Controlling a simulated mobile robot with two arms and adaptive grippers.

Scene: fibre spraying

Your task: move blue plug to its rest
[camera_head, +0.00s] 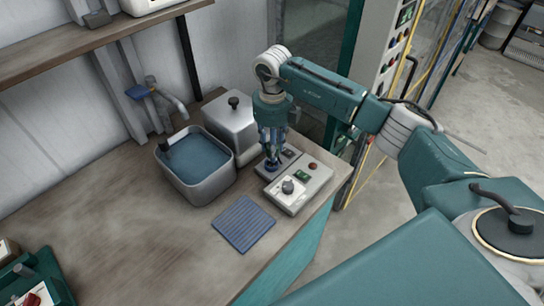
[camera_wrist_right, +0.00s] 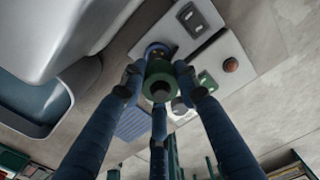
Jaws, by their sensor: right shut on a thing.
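My right gripper (camera_head: 272,150) is over the left side of a light grey control box (camera_head: 292,208), pointing down. Its fingers are shut on the blue plug (camera_head: 272,166), which shows just below the fingertips, at the box's top. In the right wrist view the fingers close around a green collar with a dark centre, and the blue part of the plug (camera_wrist_right: 157,49) shows beyond it. Whether the plug touches the box or is seated in it is hard to tell. No part is clearly marked as its rest. My left gripper is not in view.
A blue ribbed mat (camera_head: 244,223) lies in front of the box. A water-filled grey basin (camera_head: 200,190) and a lidded metal container (camera_head: 232,126) stand to the left. A green tray (camera_head: 50,281) is at lower left. The wooden bench (camera_head: 130,228) between is mostly clear.

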